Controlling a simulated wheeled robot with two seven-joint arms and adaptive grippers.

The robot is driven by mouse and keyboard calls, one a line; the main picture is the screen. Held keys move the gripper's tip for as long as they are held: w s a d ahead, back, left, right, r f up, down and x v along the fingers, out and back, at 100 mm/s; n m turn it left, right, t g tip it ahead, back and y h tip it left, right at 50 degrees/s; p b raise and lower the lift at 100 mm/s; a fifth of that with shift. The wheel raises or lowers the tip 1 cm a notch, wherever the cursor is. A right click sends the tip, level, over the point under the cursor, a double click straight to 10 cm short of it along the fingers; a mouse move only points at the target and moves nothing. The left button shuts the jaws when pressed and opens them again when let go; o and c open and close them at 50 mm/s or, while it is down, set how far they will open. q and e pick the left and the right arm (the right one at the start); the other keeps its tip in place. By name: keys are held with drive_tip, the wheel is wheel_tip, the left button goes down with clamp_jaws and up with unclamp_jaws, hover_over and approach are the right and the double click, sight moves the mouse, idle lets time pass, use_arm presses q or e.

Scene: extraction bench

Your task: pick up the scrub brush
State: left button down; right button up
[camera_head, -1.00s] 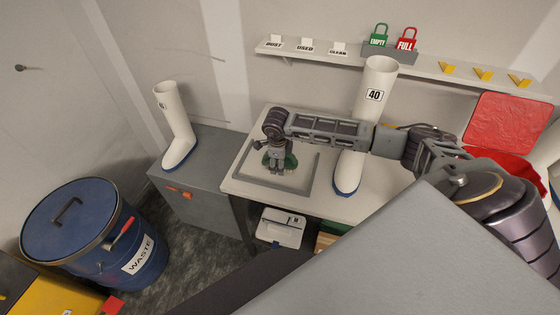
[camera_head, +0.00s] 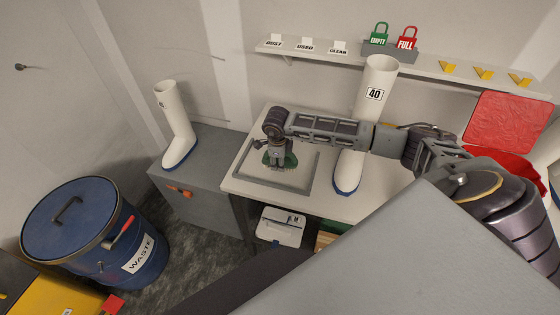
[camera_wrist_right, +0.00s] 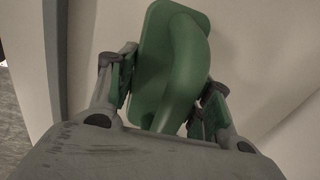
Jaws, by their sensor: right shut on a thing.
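The scrub brush (camera_head: 291,160) is green and sits within the grey frame (camera_head: 305,186) on the white bench. In the right wrist view the brush (camera_wrist_right: 185,65) shows as a flat green block with a raised curved handle. My right gripper (camera_head: 277,166) points down over it, and its fingers (camera_wrist_right: 168,105) stand on either side of the handle, shut on it. I cannot tell whether the brush is clear of the bench, as the gripper hides part of it. My left gripper is in no view.
A white boot marked 40 (camera_head: 376,105) stands on the bench right of the gripper, behind my forearm. Another white boot (camera_head: 177,130) stands on the grey cabinet (camera_head: 210,190). A blue waste drum (camera_head: 85,240) is at left. A shelf (camera_head: 350,60) holds label cards and padlocks.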

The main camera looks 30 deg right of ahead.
drive_tip(key=shift+r+b, duration=0.9)
drive_tip(key=shift+r, duration=4.15)
drive_tip(key=o, duration=0.4)
drive_tip(key=shift+c, duration=1.1)
